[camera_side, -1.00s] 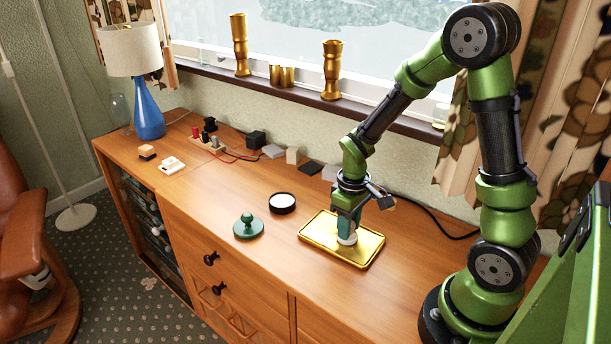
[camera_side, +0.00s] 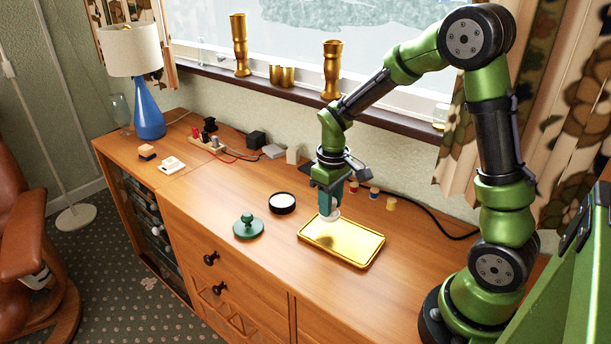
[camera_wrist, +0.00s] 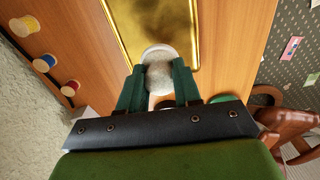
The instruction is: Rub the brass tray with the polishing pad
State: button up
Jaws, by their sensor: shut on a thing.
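The brass tray (camera_side: 352,245) lies flat on the wooden cabinet top, shiny and gold with a raised rim. It also shows at the top of the wrist view (camera_wrist: 150,25). My gripper (camera_side: 329,204) is over the tray's far left end and points down. Its green fingers are shut on the pale round polishing pad (camera_side: 331,215), also seen between the fingertips in the wrist view (camera_wrist: 158,70). The pad is at the tray's surface by the left rim; I cannot tell whether it touches. The fingers hide part of the pad.
A green knobbed lid (camera_side: 248,228) and a black round tin with white contents (camera_side: 282,203) stand left of the tray. Several thread spools (camera_side: 374,193) stand behind it. A power strip (camera_side: 208,142) with cables lies farther back. The cabinet front left is clear.

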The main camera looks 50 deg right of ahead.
jog(key=shift+r, duration=1.85)
